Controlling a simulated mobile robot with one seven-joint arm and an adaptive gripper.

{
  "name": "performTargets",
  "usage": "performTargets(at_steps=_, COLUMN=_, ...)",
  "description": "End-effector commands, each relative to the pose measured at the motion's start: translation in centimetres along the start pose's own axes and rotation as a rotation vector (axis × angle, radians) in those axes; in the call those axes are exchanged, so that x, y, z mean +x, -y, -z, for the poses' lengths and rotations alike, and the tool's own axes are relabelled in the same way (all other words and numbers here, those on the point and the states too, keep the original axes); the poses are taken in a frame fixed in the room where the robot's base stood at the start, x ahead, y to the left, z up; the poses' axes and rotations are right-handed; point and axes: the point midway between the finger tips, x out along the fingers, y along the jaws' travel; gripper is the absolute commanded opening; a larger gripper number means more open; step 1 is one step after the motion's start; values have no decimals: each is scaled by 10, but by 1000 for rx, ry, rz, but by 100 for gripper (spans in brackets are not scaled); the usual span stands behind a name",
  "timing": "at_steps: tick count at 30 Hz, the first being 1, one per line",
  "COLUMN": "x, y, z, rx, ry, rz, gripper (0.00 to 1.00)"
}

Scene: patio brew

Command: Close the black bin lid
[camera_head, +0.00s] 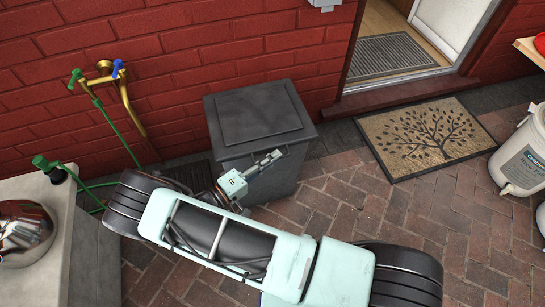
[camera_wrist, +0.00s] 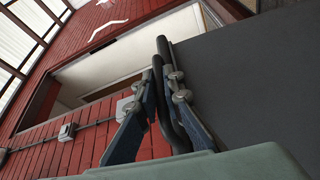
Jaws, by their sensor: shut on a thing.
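The black bin (camera_head: 258,181) stands upright against the brick wall in the head view. Its black lid (camera_head: 262,112) lies flat across the top, with no visible gap. My gripper (camera_head: 278,154) is at the front edge of the lid, in front of the bin's front face. In the wrist view, the fingers of my gripper (camera_wrist: 163,45) are close together, beside a large dark grey surface of the bin (camera_wrist: 255,75).
A brass tap (camera_head: 105,72) with a green hose is on the wall at left. A counter (camera_head: 92,255) with a shiny round vessel (camera_head: 24,228) stands at the left. A doormat (camera_head: 425,137) lies before the open doorway. A white bucket (camera_head: 522,160) stands at far right. Paving right of the bin is clear.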

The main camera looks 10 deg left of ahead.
Motion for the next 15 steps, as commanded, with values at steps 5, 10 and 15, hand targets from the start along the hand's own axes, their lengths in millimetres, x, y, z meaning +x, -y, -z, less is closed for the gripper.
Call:
performTargets(at_steps=5, x=-2, y=8, z=-1, rx=-3, ry=-2, rz=19, gripper=10)
performTargets(at_steps=10, x=-2, y=7, z=-1, rx=-3, ry=-1, rz=18, gripper=16)
performTargets(at_steps=15, x=-2, y=6, z=-1, rx=-4, ry=0, rz=16, gripper=16)
